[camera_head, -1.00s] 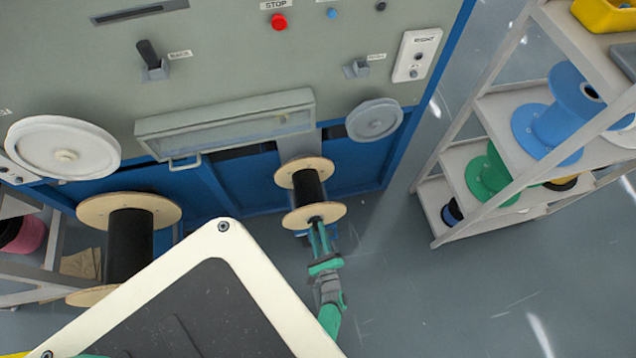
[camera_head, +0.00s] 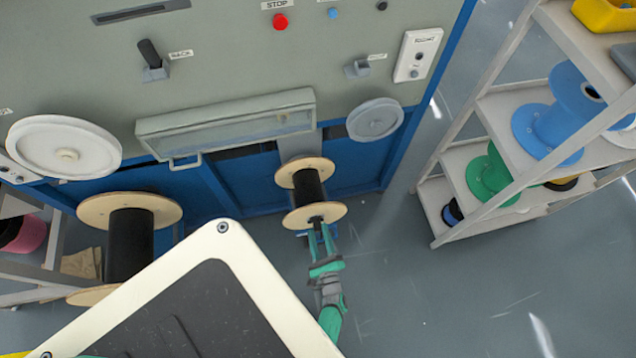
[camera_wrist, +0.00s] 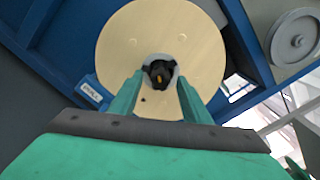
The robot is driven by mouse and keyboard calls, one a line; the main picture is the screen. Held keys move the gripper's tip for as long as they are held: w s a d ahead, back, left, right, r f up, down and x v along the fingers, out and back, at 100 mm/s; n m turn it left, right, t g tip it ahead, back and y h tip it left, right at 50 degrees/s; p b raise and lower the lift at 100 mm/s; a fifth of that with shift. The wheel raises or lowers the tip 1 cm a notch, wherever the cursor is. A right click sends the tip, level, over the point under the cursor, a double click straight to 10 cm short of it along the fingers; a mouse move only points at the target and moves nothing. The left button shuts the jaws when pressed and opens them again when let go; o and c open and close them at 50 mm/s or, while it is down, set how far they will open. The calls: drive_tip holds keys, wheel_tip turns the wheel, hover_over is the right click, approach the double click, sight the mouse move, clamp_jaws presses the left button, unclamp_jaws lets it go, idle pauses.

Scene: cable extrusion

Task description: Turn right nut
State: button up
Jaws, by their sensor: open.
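The right nut (camera_wrist: 158,70) shows in the wrist view as a dark piece with a small yellow mark, at the centre of a wooden spool flange. The right spool (camera_head: 307,187), with wooden flanges and a black core, is mounted low on the machine in the head view. My gripper (camera_wrist: 157,92) is green; its two fingers are open, one on each side below the nut, with a gap between them. In the head view my gripper (camera_head: 321,233) is just in front of the spool's near flange. I cannot tell whether a finger touches the flange.
A larger spool with black cable (camera_head: 128,245) is at the left. The grey machine panel (camera_head: 225,60) has a red stop button (camera_head: 280,21) and a grey wheel (camera_head: 374,119). A shelf rack (camera_head: 458,150) with coloured spools stands right. The floor between is clear.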

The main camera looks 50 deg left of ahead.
drive_tip(key=v, duration=1)
idle(0.3)
